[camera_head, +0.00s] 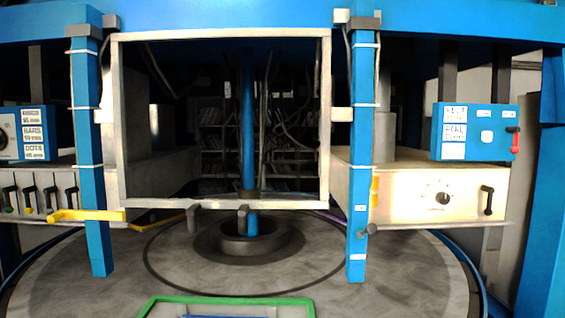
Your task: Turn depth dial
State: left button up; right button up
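A small dark round dial (443,198) with marks around it sits on the front of a cream box at the right. Another dial (3,138) is cut by the left edge, on a blue panel beside labels. Lettering near the dials is too small to tell which one is the depth dial. Neither of my grippers shows in the head view.
A blue post (357,240) stands left of the cream box (400,205). The box has a black handle (487,201). A yellow bar (85,215) juts out at left. A green-rimmed tray (160,305) lies in front, on a grey round table (400,275).

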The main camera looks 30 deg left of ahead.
aim_at(443, 198)
jog(key=u, duration=2.55)
jog(key=k+l, duration=0.15)
jog(key=l, duration=0.6)
jog(key=k+l+z, duration=0.15)
jog(key=l, duration=1.35)
jog(key=k+l+z, duration=0.1)
jog(key=l, duration=0.7)
